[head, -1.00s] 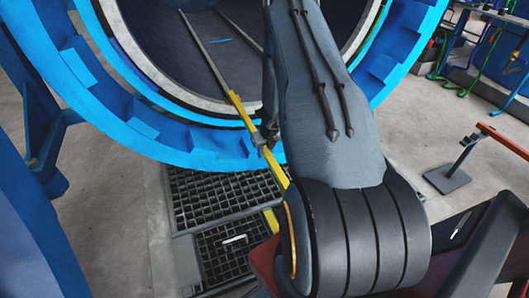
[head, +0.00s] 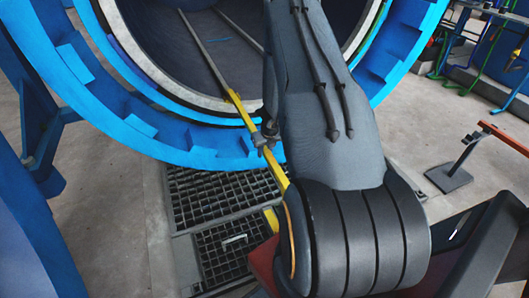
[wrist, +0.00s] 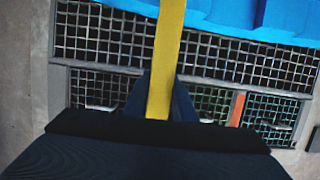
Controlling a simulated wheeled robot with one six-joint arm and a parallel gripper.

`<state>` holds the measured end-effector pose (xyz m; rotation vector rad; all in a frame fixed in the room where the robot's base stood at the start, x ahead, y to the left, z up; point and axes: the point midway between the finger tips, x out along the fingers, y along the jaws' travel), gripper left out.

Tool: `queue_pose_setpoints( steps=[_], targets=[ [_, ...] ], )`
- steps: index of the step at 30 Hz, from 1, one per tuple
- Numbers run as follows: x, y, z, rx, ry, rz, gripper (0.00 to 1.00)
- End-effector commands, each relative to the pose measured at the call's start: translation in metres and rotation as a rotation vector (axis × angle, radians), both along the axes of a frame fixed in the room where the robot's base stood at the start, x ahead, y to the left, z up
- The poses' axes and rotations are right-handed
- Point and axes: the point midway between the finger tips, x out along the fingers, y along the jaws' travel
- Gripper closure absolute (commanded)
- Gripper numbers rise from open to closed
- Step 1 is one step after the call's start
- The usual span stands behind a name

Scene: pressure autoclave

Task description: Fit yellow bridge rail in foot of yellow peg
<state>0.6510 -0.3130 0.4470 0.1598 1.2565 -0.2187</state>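The yellow bridge rail (head: 248,122) runs slantwise from the lip of the round vessel down to the right, where my arm hides it. Its upper end meets or overlaps the end of a grey rail inside the vessel; I cannot tell how they join. My gripper (head: 268,138) is at the rail, partly behind my arm. In the wrist view, dark fingers (wrist: 160,98) flank the rail (wrist: 168,50) closely on both sides and appear shut on it. A yellow upright piece (head: 272,220) shows low beside my arm; I cannot tell whether it is the yellow peg.
The blue vessel ring (head: 140,126) curves around the open dark mouth. Black floor grating (head: 215,195) lies below, with a small white piece on it. A stand with an orange bar (head: 505,137) is at the right.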

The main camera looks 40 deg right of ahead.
Motion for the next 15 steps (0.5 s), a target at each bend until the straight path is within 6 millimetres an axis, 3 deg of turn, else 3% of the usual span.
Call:
queue_pose_setpoints(
  steps=[1,4,15],
  targets=[
    [-0.0004,0.0001,-0.0001,0.0,0.001,0.0,0.68],
    [-0.0003,0.0001,0.0001,0.0,0.0,0.0,0.55],
    [-0.0024,0.0005,0.0071,0.0,0.0,0.0,0.55]
  ],
)
